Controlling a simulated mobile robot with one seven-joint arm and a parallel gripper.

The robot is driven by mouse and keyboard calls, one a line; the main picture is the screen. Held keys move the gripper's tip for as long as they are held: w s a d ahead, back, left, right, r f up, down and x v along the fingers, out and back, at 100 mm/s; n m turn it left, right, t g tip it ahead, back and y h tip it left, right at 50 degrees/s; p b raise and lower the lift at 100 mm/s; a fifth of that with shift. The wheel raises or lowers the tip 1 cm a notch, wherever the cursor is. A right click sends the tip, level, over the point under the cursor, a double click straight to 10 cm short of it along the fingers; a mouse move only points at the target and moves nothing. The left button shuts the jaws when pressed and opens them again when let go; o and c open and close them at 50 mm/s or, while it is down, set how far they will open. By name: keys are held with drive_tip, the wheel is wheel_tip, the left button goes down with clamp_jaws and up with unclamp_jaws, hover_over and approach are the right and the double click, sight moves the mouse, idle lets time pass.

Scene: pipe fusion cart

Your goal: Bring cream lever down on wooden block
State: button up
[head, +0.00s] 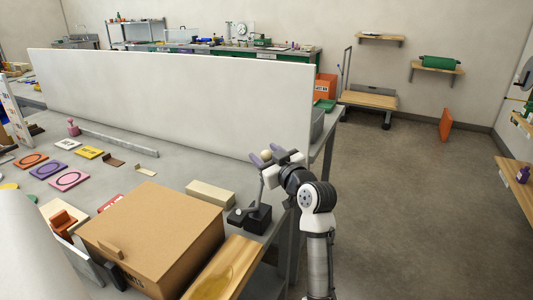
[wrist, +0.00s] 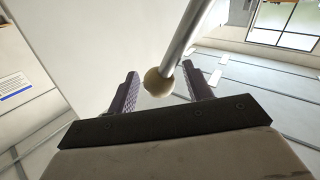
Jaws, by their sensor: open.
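The cream lever's round knob (head: 266,155) sits atop a thin grey rod that stands raised from a black base (head: 258,217) near the table's right edge. In the wrist view the cream knob (wrist: 158,83) and its metal rod lie between the two purple fingers of my gripper (wrist: 162,90). My gripper, also in the head view (head: 267,153), is open, with a finger on each side of the knob; whether either touches it I cannot tell. A pale block (head: 210,193), apparently the wooden block, lies on the table left of the black base.
A large cardboard box (head: 150,235) stands in front of the pale block, with a wooden board (head: 225,268) beside it. A white partition (head: 180,100) rises behind the lever. Colored tiles (head: 70,180) lie on the left. Open floor (head: 420,200) is on the right.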

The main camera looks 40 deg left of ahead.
clamp_jaws()
idle(0.3)
drive_tip(key=shift+s+b, duration=0.1)
drive_tip(key=shift+b, duration=0.25)
drive_tip(key=b, duration=0.1)
drive_tip(key=s+n+b, duration=0.1)
drive_tip(key=b, duration=0.1)
drive_tip(key=shift+s+d+y, duration=0.25)
drive_tip(key=shift+y, duration=0.05)
drive_tip(key=s+d+r+n+y+b, duration=0.1)
drive_tip(key=s+n+y+b, duration=0.2)
drive_tip(key=b, duration=0.8)
drive_tip(key=s+n, duration=0.2)
drive_tip(key=s, duration=0.1)
drive_tip(key=shift+s+d+n, duration=0.15)
drive_tip(key=shift+s+n, duration=0.1)
drive_tip(key=shift+n, duration=0.05)
drive_tip(key=shift+s+g, duration=0.15)
drive_tip(key=shift+g, duration=0.15)
